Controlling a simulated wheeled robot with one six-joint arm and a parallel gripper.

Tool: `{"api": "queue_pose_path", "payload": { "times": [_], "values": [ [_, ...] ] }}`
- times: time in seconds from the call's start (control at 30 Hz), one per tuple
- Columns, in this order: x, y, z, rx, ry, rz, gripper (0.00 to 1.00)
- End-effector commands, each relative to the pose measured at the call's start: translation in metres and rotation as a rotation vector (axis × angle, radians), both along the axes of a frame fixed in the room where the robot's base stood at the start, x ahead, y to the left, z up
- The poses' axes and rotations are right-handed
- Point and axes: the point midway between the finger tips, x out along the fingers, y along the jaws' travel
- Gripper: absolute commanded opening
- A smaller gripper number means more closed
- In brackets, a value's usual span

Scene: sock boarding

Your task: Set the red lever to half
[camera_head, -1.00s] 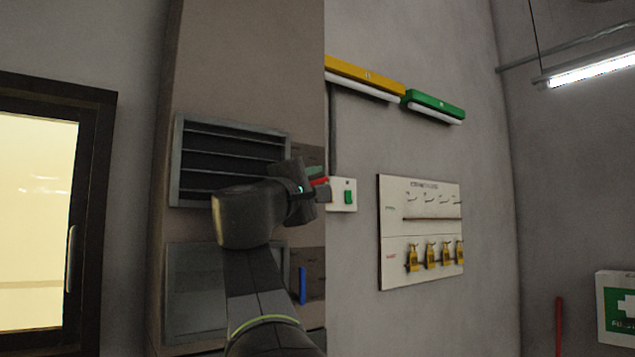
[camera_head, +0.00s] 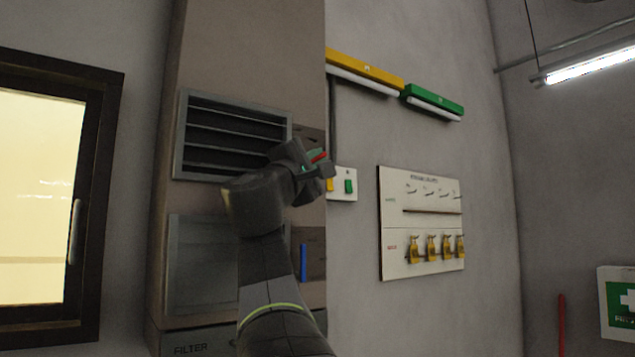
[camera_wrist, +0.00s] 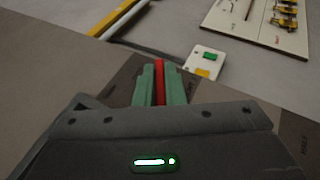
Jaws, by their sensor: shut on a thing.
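The red lever (camera_head: 319,157) sticks out from the cabinet side, tilted upward to the right. My gripper (camera_head: 312,160) is at the lever, and in the wrist view its two green fingers (camera_wrist: 159,84) are shut on it. The red lever (camera_wrist: 160,72) shows as a strip between the fingers in the wrist view.
A blue lever (camera_head: 303,262) hangs lower on the cabinet side (camera_head: 312,215). A white switch box (camera_head: 343,196) with yellow and green buttons is just right of my gripper. A board (camera_head: 421,264) with several yellow padlocks hangs further right. A louvred vent (camera_head: 235,138) is on the left.

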Motion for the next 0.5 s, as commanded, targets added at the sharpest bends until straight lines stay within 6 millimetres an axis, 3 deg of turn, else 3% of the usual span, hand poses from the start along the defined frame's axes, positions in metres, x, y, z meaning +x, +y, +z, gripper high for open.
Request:
{"api": "queue_pose_path", "payload": {
  "times": [0.03, 0.5],
  "values": [
    [0.0004, -0.0006, -0.0109, -0.024, -0.019, -0.003, 0.00],
    [-0.0014, 0.0031, -0.0035, -0.236, -0.169, -0.003, 0.00]
  ]
}}
